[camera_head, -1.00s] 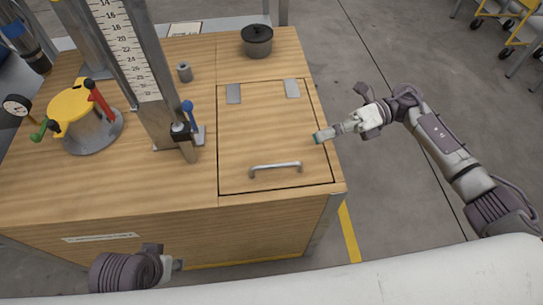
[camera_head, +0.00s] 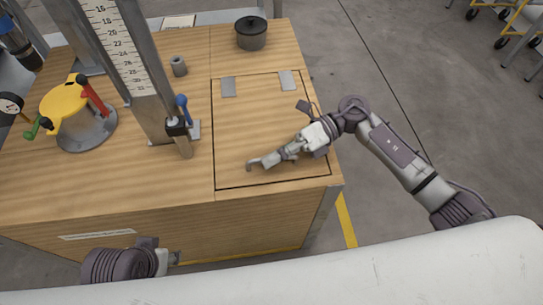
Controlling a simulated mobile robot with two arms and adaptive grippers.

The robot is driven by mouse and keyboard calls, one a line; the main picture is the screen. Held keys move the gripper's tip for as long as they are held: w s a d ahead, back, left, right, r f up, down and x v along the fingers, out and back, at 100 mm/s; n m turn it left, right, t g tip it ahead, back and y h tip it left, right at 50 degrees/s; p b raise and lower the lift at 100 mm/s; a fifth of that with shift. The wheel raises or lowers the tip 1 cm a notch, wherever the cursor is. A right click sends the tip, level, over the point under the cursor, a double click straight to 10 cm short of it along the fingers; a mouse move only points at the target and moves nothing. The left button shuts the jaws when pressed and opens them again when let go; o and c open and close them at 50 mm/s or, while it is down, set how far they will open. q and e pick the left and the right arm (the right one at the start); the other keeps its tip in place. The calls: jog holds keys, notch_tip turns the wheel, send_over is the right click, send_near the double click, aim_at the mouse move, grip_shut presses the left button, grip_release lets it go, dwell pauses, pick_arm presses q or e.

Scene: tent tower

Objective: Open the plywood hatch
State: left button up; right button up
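The plywood hatch (camera_head: 240,122) is a wooden panel with a dark outline in the bench top, lying flat and shut. Two grey hinge plates (camera_head: 288,80) are at its far edge. Its metal handle (camera_head: 249,167) is near the front edge; only its left end shows, the rest being hidden by my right gripper (camera_head: 270,159). That gripper is over the handle, pointing left; whether it touches it, or is open or shut, I cannot tell. My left gripper (camera_head: 174,258) is low in front of the bench, mostly hidden by its own wrist; its fingers are unclear.
The wooden bench (camera_head: 120,207) has a tall metal column with a scale (camera_head: 118,45) left of the hatch. A blue-handled clamp (camera_head: 182,112), a yellow-topped fixture (camera_head: 64,102), a grey cylinder (camera_head: 178,66) and a dark lidded pot (camera_head: 251,34) stand around.

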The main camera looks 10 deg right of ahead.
jog(key=shift+a, duration=0.15)
jog(key=shift+c, duration=0.2)
grip_shut()
